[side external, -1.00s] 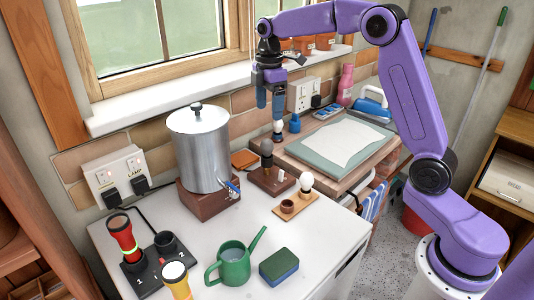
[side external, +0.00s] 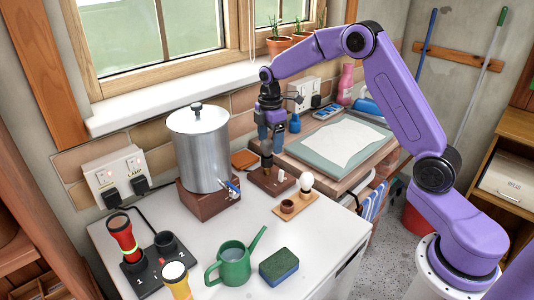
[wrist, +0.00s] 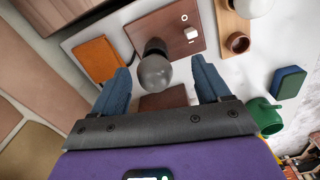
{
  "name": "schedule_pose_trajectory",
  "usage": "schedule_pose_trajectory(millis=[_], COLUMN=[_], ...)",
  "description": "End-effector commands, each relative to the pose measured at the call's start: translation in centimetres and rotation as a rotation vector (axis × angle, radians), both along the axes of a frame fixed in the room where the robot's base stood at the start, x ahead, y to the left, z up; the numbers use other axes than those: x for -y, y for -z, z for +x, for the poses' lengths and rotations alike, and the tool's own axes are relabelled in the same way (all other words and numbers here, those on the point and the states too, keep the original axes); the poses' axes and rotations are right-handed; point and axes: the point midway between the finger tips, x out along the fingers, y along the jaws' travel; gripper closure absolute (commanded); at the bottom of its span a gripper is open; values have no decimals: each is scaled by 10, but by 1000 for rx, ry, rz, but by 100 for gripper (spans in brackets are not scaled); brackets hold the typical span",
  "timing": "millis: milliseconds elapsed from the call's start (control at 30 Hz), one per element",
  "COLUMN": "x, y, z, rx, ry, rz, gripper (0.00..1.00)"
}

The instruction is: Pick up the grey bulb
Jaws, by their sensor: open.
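The grey bulb (wrist: 155,73) shows in the wrist view as a round dark-grey globe, between and a little beyond my fingertips. It stands on a dark holder on a brown base (wrist: 176,28), which also shows in the side view (side external: 285,193). My gripper (side external: 270,148) has blue fingers, points down and is over this base. In the wrist view, my gripper (wrist: 163,78) is open, with a finger on either side of the bulb and gaps between. In the side view the fingers largely hide the bulb.
A white bulb (side external: 306,181) and brown cup (side external: 287,206) stand on a wooden board to the right. A steel urn (side external: 198,150) stands close on the left. A green watering can (side external: 234,264) and sponge (side external: 279,266) are in front. A tray with paper (side external: 340,142) lies behind right.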

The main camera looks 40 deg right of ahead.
Motion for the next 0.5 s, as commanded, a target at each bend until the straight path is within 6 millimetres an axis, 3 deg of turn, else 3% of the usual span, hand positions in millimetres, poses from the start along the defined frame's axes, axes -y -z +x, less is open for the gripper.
schedule_pose_trajectory(millis=[500], x=[-1], y=[52], z=[8], rx=[-1], ry=[0], rz=[0], gripper=[24])
